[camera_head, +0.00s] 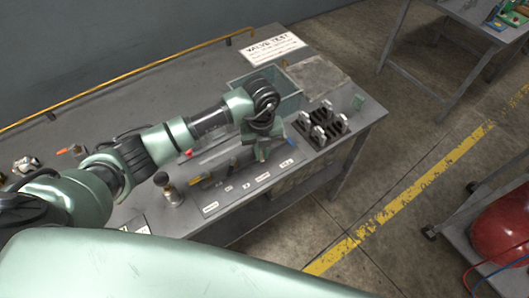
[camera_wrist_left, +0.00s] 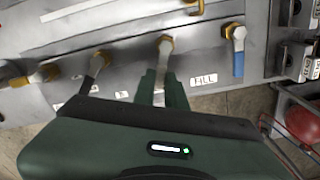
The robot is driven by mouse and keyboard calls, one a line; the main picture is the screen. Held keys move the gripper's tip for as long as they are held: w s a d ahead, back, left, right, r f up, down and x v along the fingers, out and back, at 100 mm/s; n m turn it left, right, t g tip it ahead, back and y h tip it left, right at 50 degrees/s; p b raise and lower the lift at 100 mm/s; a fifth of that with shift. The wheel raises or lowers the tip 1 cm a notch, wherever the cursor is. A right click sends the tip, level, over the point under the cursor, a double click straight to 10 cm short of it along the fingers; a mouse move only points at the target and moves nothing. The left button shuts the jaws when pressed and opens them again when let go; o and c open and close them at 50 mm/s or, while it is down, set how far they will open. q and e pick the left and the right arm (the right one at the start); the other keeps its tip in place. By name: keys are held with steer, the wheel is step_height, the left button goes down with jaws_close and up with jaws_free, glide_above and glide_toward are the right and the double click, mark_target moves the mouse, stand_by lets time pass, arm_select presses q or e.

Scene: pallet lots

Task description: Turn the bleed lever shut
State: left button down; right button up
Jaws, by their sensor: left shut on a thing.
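My left gripper (camera_head: 262,152) reaches down to the row of levers at the front of the grey bench. In the left wrist view its two green fingers (camera_wrist_left: 162,90) are shut on a pale lever (camera_wrist_left: 165,54) with a brass fitting at its top. The lever points down between the fingers. Its small label is too blurred to read, so I cannot tell by text whether it is the bleed lever. A lever with a blue handle (camera_wrist_left: 238,62) hangs straight down to the right, near the label FILL (camera_wrist_left: 203,79). A dark-handled lever (camera_wrist_left: 97,66) tilts to the left.
A green bin (camera_head: 290,104) and a valve test sign (camera_head: 272,48) are at the back of the bench (camera_head: 95,125). A red tank (camera_head: 500,232) is on a cart.

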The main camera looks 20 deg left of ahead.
arm_select(q)
steer(key=shift+s+a+f+m+b, duration=0.1)
steer(key=shift+a+f+m+b, duration=0.1)
steer(key=shift+a+m+b, duration=0.45)
steer(key=m+b, duration=0.3)
steer(key=a+m+b, duration=0.1)
steer(key=m+b, duration=0.2)
steer(key=a+m+b, duration=0.1)
steer(key=m+b, duration=0.2)
steer(key=shift+a+m, duration=0.25)
steer(key=shift+w+a+r+m+b, duration=0.1)
steer(key=shift+w+a+m+b, duration=0.1)
steer(key=shift+m+b, duration=0.55)
steer(key=shift+w+a+r+m+b, duration=0.1)
steer(key=shift+a+m+b, duration=0.1)
steer(key=shift+m+b, duration=0.55)
steer(key=shift+r, duration=0.1)
steer(key=c, duration=1.5)
jaws_free()
steer(key=shift+o, duration=0.2)
step_height(320, 180, up, 8)
steer(key=b, duration=0.1)
steer(key=shift+b, duration=0.4)
steer(key=shift+f, duration=0.25)
